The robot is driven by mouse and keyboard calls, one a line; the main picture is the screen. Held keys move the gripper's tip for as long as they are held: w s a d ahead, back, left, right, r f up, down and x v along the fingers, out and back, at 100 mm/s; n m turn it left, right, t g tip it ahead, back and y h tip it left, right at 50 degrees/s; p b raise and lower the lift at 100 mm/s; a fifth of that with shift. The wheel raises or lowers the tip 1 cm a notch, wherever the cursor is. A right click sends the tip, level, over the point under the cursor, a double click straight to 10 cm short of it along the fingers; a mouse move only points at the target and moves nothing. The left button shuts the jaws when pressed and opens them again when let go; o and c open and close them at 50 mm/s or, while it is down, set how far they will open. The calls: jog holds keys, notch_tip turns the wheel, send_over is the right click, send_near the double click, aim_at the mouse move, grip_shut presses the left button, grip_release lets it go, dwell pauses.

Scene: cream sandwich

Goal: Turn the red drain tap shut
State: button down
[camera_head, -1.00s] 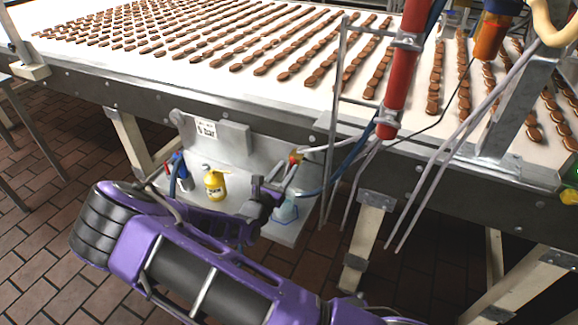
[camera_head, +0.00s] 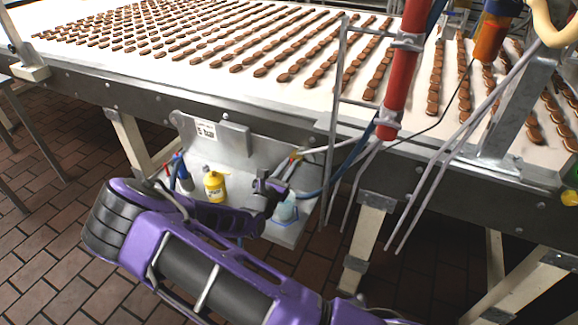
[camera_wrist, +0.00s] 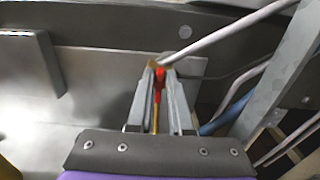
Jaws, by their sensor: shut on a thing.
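The red drain tap (camera_wrist: 159,78) shows in the wrist view as a narrow red handle between my fingertips. A brass-coloured part shows below and beside it. My gripper (camera_wrist: 159,74) is shut on the tap handle, one grey finger on each side. In the head view my gripper (camera_head: 283,176) reaches up to the tap beneath the conveyor edge, at the right of the metal shelf. Only a small reddish spot of the tap shows there, the rest hidden by the fingers. A grey pipe (camera_wrist: 225,35) runs from the tap up to the right.
A metal shelf (camera_head: 240,150) under the conveyor holds a yellow bottle (camera_head: 215,187), a blue bottle (camera_head: 184,172) and a pale clear bottle (camera_head: 286,209) close to my gripper. A blue hose (camera_wrist: 228,115) and a metal leg (camera_wrist: 283,75) stand right of my gripper.

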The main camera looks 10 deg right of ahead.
jog(key=shift+m, duration=0.4)
jog(key=m+b, duration=0.1)
jog(key=m, duration=0.4)
jog(key=f+m+b, duration=0.1)
jog(key=m, duration=0.5)
jog(key=d+m+b, duration=0.1)
jog(key=m, duration=0.4)
jog(key=shift+s+f+m, duration=0.15)
jog(key=shift+s+m, duration=0.25)
jog(key=shift+m+b, duration=0.3)
jog(key=c, duration=1)
grip_release()
jog(key=shift+o, duration=0.2)
